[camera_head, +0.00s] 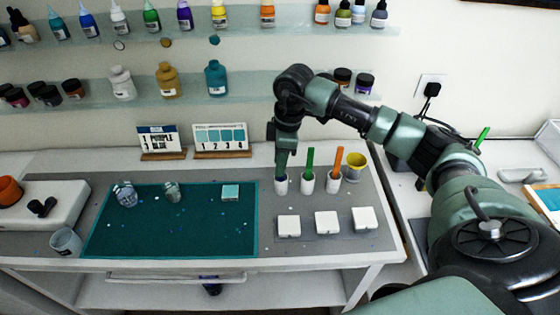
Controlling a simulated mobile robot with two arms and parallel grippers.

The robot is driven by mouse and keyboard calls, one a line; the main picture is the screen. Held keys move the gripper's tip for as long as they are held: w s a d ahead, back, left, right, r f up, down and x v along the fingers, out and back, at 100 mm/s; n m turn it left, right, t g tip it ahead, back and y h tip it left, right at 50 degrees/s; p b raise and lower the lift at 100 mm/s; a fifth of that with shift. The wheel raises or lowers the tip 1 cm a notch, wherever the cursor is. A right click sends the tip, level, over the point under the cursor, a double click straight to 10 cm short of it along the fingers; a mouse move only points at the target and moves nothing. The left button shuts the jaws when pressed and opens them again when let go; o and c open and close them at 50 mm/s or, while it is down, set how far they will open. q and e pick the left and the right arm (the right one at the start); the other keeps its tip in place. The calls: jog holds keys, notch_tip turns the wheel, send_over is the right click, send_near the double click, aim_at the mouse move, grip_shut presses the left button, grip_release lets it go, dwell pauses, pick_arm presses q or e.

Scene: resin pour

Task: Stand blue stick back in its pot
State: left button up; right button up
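My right gripper (282,168) points straight down over the leftmost of three white pots (281,187), with its fingertips close to the rim. A little dark blue shows at this pot's mouth, under the fingers. The blue stick's length is not clearly visible; the gripper covers that spot. I cannot tell whether the fingers are open or shut. A green stick (309,160) stands in the middle pot (307,186). An orange stick (338,160) stands in the right pot (333,186). My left gripper is not in view.
A yellow cup (355,166) stands right of the pots. Several white blocks (327,221) lie in front.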

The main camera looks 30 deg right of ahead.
jog(key=r, duration=0.2)
jog(key=r+b, duration=0.1)
jog(key=r, duration=0.1)
jog(key=r+b, duration=0.1)
jog(key=r, duration=0.1)
jog(key=shift+s+d+r, duration=0.15)
jog(key=shift+d+r, duration=0.2)
jog(key=shift+r, duration=0.05)
jog(key=shift+s+r, duration=0.1)
jog(key=shift+r, duration=0.4)
